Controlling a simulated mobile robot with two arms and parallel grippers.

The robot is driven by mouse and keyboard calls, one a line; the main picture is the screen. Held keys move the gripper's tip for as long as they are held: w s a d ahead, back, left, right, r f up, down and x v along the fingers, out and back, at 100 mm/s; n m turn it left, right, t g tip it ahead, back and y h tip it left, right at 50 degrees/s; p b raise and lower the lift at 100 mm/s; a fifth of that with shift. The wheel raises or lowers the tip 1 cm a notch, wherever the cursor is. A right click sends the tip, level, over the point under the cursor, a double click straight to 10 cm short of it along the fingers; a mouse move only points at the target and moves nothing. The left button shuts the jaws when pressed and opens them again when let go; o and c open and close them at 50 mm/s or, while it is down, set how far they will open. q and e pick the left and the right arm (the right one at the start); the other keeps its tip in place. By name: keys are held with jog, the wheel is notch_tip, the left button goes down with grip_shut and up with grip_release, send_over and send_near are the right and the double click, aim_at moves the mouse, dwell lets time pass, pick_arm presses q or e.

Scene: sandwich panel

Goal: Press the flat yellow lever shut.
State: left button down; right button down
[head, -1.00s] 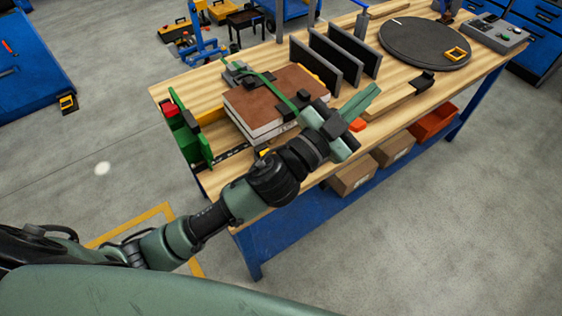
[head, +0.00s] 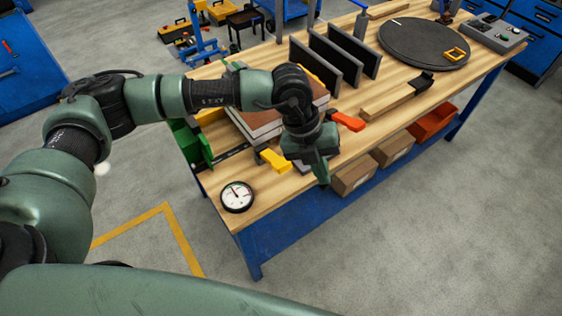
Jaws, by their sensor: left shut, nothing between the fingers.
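The flat yellow lever (head: 275,160) sticks out from the front side of the panel stack, toward the table's front edge. I cannot tell its exact angle. My left gripper (head: 322,178) is shut and empty. It points down at the table's front edge, to the right of the yellow lever and apart from it in the picture. An orange-red lever (head: 348,121) shows to the right, behind my left wrist. The brown-topped panel stack (head: 256,122) is partly hidden behind my left arm. My right gripper is not in view.
A round dial gauge (head: 237,196) lies at the table's near left corner. A green fixture (head: 190,143) stands left of the stack. Dark upright plates (head: 335,58) and a round dark turntable (head: 424,43) are farther back. The wooden tabletop (head: 350,152) is clear at the front right.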

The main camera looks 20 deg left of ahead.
aim_at(280, 164)
pick_arm(q)
jog(key=w+a+r+n+t+y, duration=0.1)
jog(key=w+a+y, duration=0.3)
jog(key=a, duration=0.7)
jog(key=shift+w+a+n+t+y, duration=0.2)
jog(key=shift+w+n+t+y, duration=0.1)
jog(key=shift+w, duration=0.25)
jog(key=shift+w+f+b, duration=0.15)
jog(key=shift+f+b, duration=0.6)
jog(key=shift+f, duration=1)
jog(key=shift+w+f+b, duration=0.15)
jog(key=shift+f+b, duration=0.55)
jog(key=shift+f, duration=1)
jog(key=shift+a+f, duration=0.1)
